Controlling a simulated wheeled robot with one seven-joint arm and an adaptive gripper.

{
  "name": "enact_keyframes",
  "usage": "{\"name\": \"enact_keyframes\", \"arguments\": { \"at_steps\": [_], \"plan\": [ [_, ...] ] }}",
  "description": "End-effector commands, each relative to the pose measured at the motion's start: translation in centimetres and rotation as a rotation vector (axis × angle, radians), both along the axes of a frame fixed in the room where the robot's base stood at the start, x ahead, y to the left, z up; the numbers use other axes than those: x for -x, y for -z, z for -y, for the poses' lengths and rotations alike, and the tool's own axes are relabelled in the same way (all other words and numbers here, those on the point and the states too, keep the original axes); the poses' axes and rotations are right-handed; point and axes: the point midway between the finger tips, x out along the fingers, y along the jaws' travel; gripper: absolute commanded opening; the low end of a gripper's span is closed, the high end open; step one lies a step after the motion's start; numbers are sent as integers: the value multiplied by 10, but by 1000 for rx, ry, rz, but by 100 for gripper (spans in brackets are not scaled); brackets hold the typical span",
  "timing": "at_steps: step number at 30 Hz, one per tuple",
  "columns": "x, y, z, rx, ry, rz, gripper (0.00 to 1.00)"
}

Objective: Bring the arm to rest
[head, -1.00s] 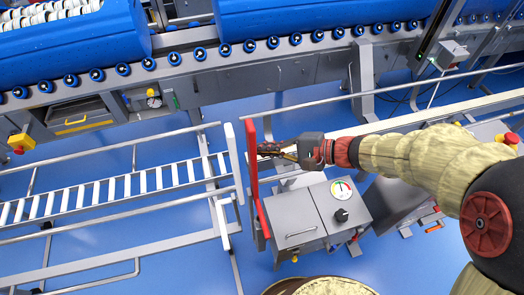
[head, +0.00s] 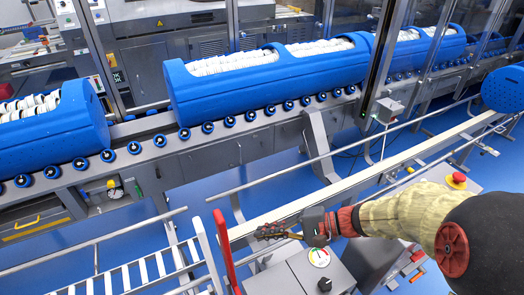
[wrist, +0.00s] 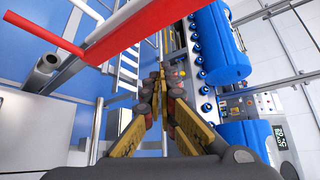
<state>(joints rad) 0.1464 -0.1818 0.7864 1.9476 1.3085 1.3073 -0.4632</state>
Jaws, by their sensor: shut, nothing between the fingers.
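My gripper (head: 264,232) is at the end of my outstretched arm in the lower middle of the head view. It points left, with its dark fingers together and nothing between them. In the picture its tips are just right of an upright red bar (head: 224,252); no contact shows. The wrist view shows the yellow and grey fingers (wrist: 160,78) closing to a point at the middle, with the red bar crossing the upper left, apart from them.
A grey box with a dial (head: 319,257) stands below my gripper. A roller conveyor (head: 208,128) with blue tub carriers (head: 265,78) runs behind. A ladder-like rail frame (head: 150,268) lies left.

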Motion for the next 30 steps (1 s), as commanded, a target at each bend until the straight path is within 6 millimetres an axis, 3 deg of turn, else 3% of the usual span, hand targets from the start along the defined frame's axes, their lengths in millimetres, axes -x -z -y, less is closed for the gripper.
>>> {"name": "enact_keyframes", "arguments": {
  "at_steps": [4, 6, 11, 16, 20, 24, 27, 30],
  "plan": [
    [0, 1, 0, 2, 8, -17, 0],
    [3, 11, 4, 39, 11, -57, 0],
    [49, 47, 25, 222, -70, -150, 0],
    [95, 45, 74, 542, -183, -83, 0],
    [115, 22, 123, 816, -241, 69, 0],
    [123, -25, 174, 1098, -259, 306, 0],
    [127, -61, 195, 1235, -255, 461, 0],
    [132, -91, 202, 1299, -239, 573, 0]
  ]
}}
